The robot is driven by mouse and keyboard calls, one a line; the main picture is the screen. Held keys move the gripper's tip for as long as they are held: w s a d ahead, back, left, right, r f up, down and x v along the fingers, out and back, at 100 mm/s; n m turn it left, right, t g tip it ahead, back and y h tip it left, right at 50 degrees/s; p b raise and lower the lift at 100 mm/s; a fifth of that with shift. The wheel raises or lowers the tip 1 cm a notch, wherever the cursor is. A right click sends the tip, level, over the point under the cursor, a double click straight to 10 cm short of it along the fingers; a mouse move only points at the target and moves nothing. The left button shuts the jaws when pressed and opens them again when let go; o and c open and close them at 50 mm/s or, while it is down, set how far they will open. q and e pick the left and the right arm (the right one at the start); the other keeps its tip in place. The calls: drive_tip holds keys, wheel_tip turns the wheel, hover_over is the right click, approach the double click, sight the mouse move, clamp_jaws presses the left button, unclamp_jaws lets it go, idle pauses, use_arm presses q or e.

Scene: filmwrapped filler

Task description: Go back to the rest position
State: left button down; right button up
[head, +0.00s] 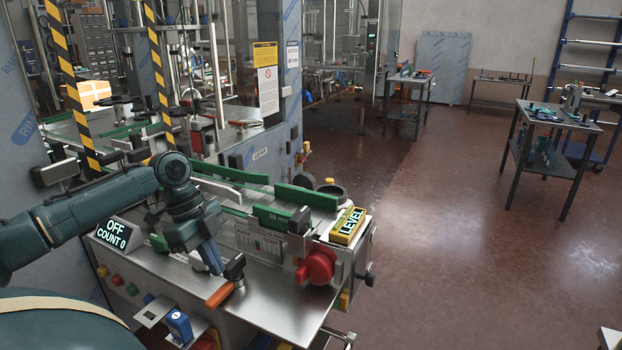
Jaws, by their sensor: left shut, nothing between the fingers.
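My left arm comes in from the left over the machine's front table. My left gripper (214,262) points down above the steel table top (283,295), close to a lever with an orange handle (220,295). The gripper looks shut, with nothing seen between its fingers. I cannot tell whether it touches the lever. My right gripper is not in view.
A display reading OFF, COUNT 0 (115,234) stands left of the gripper. A red knob (318,266) and a yellow LEVEL box (347,226) are to the right. Green guide rails (306,196) run behind. Open floor (450,270) lies right, with a small work table (557,122) beyond.

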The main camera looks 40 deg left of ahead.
use_arm(q)
drive_tip(key=s+d+f+n+y, duration=0.1)
drive_tip(key=s+d+f+n, duration=0.1)
drive_tip(key=s+d+f, duration=0.3)
drive_tip(key=s+d+f+n, duration=0.1)
drive_tip(key=s+d+f, duration=0.15)
drive_tip(key=f, duration=0.55)
drive_tip(key=s+d+f+n+y, duration=0.1)
drive_tip(key=s+d+f+n, duration=0.1)
drive_tip(key=d+f, duration=0.35)
drive_tip(key=s+d+r+n+t+y, duration=0.2)
drive_tip(key=s+d+n+t, duration=0.1)
drive_tip(key=d+n, duration=0.8)
drive_tip(key=w+d+f+m+t+h, duration=0.3)
drive_tip(key=w+d+f+t, duration=0.2)
drive_tip(key=f, duration=0.5)
drive_tip(key=shift+w+d+t, duration=0.3)
drive_tip(key=shift+d+t, duration=0.3)
drive_tip(key=shift+d, duration=0.15)
drive_tip(key=shift+a, duration=0.15)
